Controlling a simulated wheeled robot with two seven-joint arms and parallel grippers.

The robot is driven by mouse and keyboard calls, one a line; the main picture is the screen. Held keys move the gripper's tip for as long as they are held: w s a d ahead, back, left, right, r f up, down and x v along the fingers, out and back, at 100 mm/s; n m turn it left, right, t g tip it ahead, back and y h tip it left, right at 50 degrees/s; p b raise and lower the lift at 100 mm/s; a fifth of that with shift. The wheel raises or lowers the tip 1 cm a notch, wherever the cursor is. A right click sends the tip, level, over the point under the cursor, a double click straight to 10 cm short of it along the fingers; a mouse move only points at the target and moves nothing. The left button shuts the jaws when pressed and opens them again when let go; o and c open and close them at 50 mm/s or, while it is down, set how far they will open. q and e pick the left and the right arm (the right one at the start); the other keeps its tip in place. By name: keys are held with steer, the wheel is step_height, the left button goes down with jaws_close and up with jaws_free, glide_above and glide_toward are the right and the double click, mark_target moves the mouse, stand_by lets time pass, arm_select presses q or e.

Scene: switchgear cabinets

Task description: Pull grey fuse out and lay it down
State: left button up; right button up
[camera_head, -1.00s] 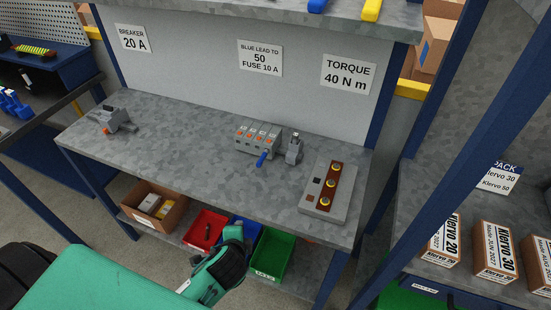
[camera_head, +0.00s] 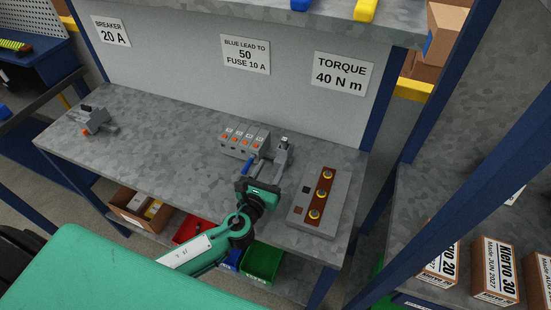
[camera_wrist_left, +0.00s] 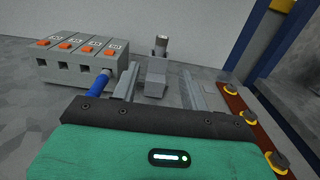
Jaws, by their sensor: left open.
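A small grey holder (camera_head: 283,151) stands on the grey bench, to the right of the terminal block. My left gripper (camera_head: 272,163) is open and reaches in from the front, close to the holder. In the left wrist view its two fingers (camera_wrist_left: 160,88) point forward, one on each side of the grey holder body (camera_wrist_left: 157,77), with nothing gripped. The gripper hides part of the holder in the head view. My right gripper is not in view.
A terminal block with orange buttons (camera_head: 245,142) and a blue lead (camera_head: 248,165) sits just left of the gripper. A grey box with yellow-ringed studs (camera_head: 321,200) is at right. Another grey device (camera_head: 95,120) lies far left. Bench between is clear.

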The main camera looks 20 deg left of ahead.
mark_target(283, 141)
arm_select(q)
steer(key=shift+w+d+r, duration=0.1)
steer(key=shift+w+r, duration=0.2)
steer(key=shift+w, duration=0.2)
steer(key=w+p, duration=0.1)
steer(key=w, duration=0.2)
steer(key=shift+w, duration=0.15)
steer(key=w, duration=0.4)
steer(key=w+p, duration=0.1)
steer(key=w, duration=0.4)
steer(key=shift+d+f, duration=0.2)
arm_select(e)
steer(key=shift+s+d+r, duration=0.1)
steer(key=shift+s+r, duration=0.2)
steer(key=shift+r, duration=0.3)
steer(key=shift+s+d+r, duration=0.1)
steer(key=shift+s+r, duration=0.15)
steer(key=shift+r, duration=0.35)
arm_select(q)
jaws_close()
steer(key=shift+r+p, duration=0.45)
steer(key=shift+p, duration=0.15)
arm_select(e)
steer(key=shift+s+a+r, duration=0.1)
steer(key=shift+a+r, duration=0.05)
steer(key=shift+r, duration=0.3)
